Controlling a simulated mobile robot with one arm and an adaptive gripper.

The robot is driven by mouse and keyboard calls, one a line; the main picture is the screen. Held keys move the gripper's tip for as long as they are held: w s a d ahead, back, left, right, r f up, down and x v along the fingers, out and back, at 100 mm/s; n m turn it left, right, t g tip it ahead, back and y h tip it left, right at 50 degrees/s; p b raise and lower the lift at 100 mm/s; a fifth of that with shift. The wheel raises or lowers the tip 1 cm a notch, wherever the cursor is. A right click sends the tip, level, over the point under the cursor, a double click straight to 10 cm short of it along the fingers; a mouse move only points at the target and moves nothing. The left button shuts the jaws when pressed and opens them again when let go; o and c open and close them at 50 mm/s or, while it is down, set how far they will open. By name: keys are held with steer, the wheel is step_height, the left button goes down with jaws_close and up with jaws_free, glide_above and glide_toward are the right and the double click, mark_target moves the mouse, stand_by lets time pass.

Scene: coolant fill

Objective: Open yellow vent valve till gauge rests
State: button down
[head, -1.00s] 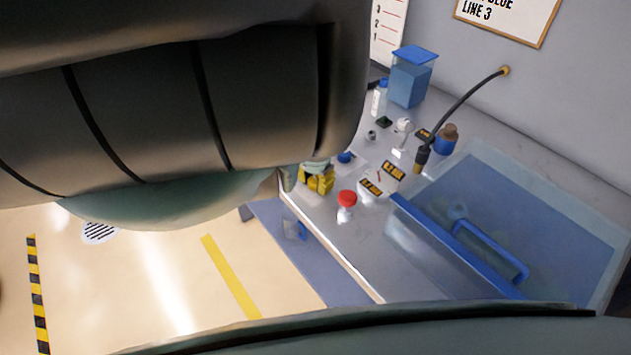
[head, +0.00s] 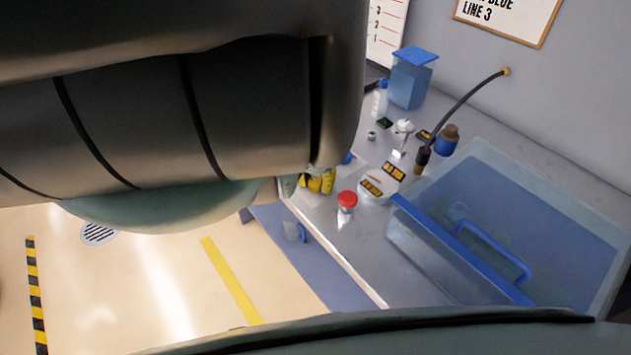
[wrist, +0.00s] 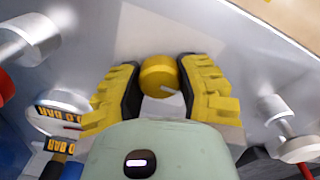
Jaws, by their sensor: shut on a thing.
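The yellow vent valve (wrist: 158,76) shows in the wrist view as a round yellow knob with a pale mark, between the two jaws. My gripper (wrist: 159,84), with yellow-padded fingers, is shut on its sides. In the head view my gripper (head: 318,182) is at the bench's near edge; my arm and the fingers hide the valve there. The gauge (head: 378,187) is a pale round body right of my gripper, with black-and-yellow labels by it. Its side and "0 BAR" lettering show at the left of the wrist view (wrist: 67,101). I cannot read its needle.
A red-topped valve (head: 347,201) stands close right of my gripper. A blue knob (head: 347,158) peeks out behind my arm. A clear blue-tinted bin (head: 470,265) fills the right bench. A hose (head: 460,108), a brown-capped blue bottle (head: 446,143) and a blue-lidded container (head: 409,84) stand farther back.

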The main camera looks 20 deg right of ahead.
mark_target(316, 180)
steer(key=c, duration=0.5)
jaws_free()
steer(key=shift+r, duration=0.1)
step_height(316, 180, up, 6)
steer(key=shift+w+f, duration=0.1)
steer(key=shift+r, duration=0.7)
